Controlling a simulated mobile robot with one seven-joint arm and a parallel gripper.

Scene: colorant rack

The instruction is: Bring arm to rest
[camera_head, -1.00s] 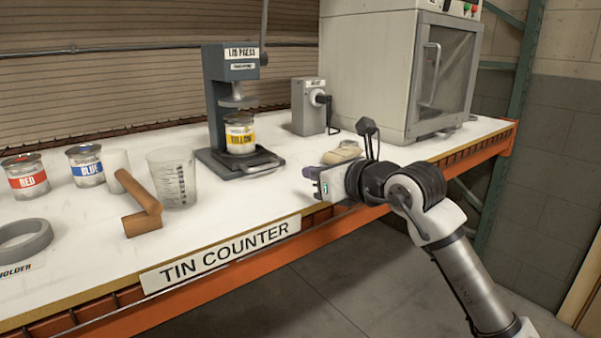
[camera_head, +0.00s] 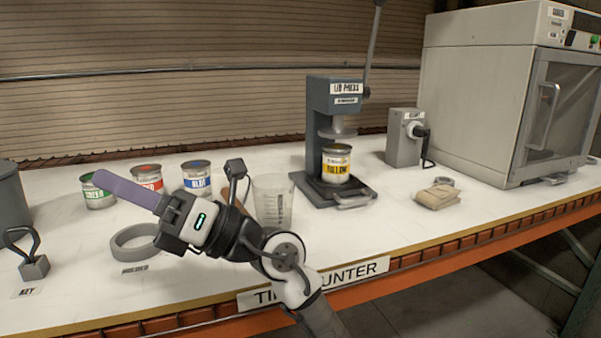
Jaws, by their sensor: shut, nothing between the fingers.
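My gripper (camera_head: 104,180) is at the left of the picture, above the tin counter (camera_head: 400,227). Its long purple fingers are shut with nothing between them and point to the left. The arm reaches in from the bottom middle, bent at the wrist, and covers part of the counter's name sign. The fingers pass in front of the green tin (camera_head: 97,200) and the red tin (camera_head: 147,172) in the picture; I cannot tell the gap to them.
A blue tin (camera_head: 196,177) and a measuring cup (camera_head: 273,200) stand behind my wrist. A grey ring holder (camera_head: 128,254) lies below the gripper, near a key block (camera_head: 34,268). The lid press (camera_head: 330,97) holds a yellow tin (camera_head: 336,168). A cabinet (camera_head: 480,95) stands at right.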

